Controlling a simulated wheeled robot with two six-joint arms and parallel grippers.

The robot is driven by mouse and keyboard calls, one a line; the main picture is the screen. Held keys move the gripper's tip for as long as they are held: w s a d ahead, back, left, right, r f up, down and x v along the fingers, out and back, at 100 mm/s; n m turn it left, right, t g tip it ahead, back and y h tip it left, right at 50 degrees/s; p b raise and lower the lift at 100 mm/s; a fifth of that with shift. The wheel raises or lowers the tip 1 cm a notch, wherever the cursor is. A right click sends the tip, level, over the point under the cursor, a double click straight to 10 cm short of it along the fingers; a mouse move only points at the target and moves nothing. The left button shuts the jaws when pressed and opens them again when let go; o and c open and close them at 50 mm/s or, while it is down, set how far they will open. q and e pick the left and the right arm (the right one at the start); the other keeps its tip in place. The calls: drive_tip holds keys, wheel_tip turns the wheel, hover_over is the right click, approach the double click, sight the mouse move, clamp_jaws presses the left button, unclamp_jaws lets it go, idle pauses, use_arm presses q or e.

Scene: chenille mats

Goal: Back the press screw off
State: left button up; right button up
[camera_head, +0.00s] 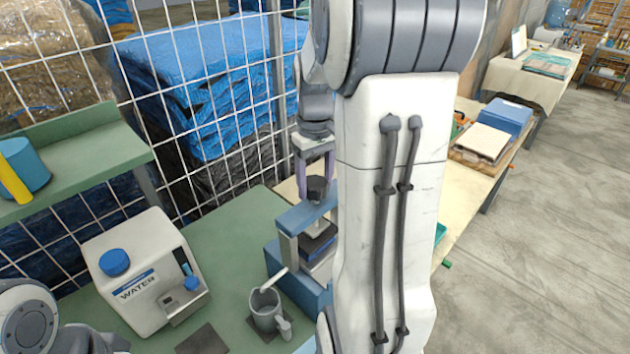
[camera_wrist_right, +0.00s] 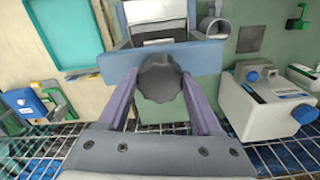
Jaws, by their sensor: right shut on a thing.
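The press has a blue frame (camera_head: 300,216) and stands on the green bench with a dark plate and blue layers inside it. Its screw has a dark, lobed knob (camera_head: 317,188) above the crossbeam. In the right wrist view the knob (camera_wrist_right: 160,80) sits in front of the blue crossbeam (camera_wrist_right: 206,58). My right gripper (camera_head: 315,180) points down from above, with its purple fingers on either side of the knob, shut on it. The screw's thread is hidden. Of my left arm only links show at the lower left; its gripper is out of view.
A white water box (camera_head: 140,262) with a blue cap stands left of the press. A grey mug (camera_head: 266,312) stands close in front of it. A wire mesh (camera_head: 240,160) rises behind the bench. Bare green bench lies between water box and press.

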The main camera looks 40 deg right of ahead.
sight(315, 182)
drive_tip(key=shift+s+f, duration=0.1)
drive_tip(key=shift+f, duration=0.1)
drive_tip(key=o, duration=1.4)
drive_tip(key=shift+r, duration=0.2)
drive_tip(key=shift+r, duration=0.2)
wheel_tip(315, 182, up, 10)
drive_tip(key=shift+f+b, duration=0.1)
drive_tip(key=shift+b, duration=0.8)
drive_tip(key=shift+a, duration=0.1)
